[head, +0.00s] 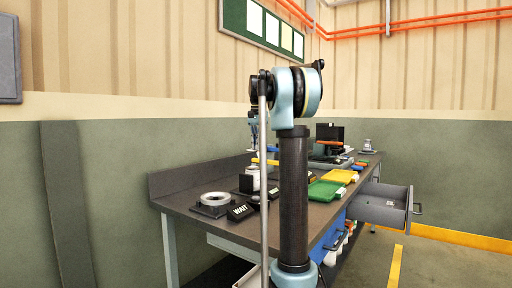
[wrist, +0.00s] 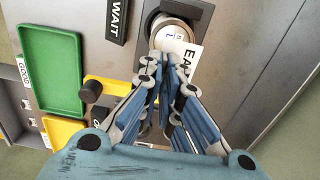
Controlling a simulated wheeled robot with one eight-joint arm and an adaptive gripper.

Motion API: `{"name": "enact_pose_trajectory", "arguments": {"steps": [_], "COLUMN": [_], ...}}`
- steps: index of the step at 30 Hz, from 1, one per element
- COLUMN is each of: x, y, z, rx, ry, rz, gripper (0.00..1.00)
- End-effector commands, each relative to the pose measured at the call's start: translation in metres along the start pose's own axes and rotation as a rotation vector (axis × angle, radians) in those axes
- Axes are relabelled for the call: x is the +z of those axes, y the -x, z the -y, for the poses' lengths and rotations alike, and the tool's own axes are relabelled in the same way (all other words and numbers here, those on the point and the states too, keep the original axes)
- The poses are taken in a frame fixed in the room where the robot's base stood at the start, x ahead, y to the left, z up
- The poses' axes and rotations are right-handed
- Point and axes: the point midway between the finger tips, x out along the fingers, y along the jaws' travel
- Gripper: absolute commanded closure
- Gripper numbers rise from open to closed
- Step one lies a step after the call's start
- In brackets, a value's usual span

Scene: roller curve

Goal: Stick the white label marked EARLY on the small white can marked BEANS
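My gripper (wrist: 163,76) points down over the bench, its fingertips close together in the wrist view. The white label (wrist: 184,58) sticks out at the fingertips, with "EA" readable and the rest hidden by the fingers. It appears pinched between them. Just beyond it is a round pale thing (wrist: 164,27) on a dark plate, with a white, partly lettered surface behind the label. I cannot tell whether this is the can marked BEANS or whether the label touches it. In the head view, my gripper (head: 254,138) is small, above a whitish cylinder (head: 253,175) with no readable marking.
A WAIT sign (wrist: 117,18) stands beside the dark plate. A green tray (wrist: 51,70) and a yellow tray (wrist: 62,132) lie left in the wrist view. A black knob (wrist: 90,92) stands near the fingers. A drawer (head: 383,207) hangs open at the bench's right.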

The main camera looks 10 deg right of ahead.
Motion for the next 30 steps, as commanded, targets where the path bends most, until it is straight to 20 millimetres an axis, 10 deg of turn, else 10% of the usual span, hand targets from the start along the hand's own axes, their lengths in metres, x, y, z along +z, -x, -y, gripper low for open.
{"name": "enact_pose_trajectory", "arguments": {"steps": [30], "x": [0.002], "y": [-0.056], "z": [0.002], "rx": [0.000], "ry": [0.004], "rz": [0.000], "gripper": [1.00]}}
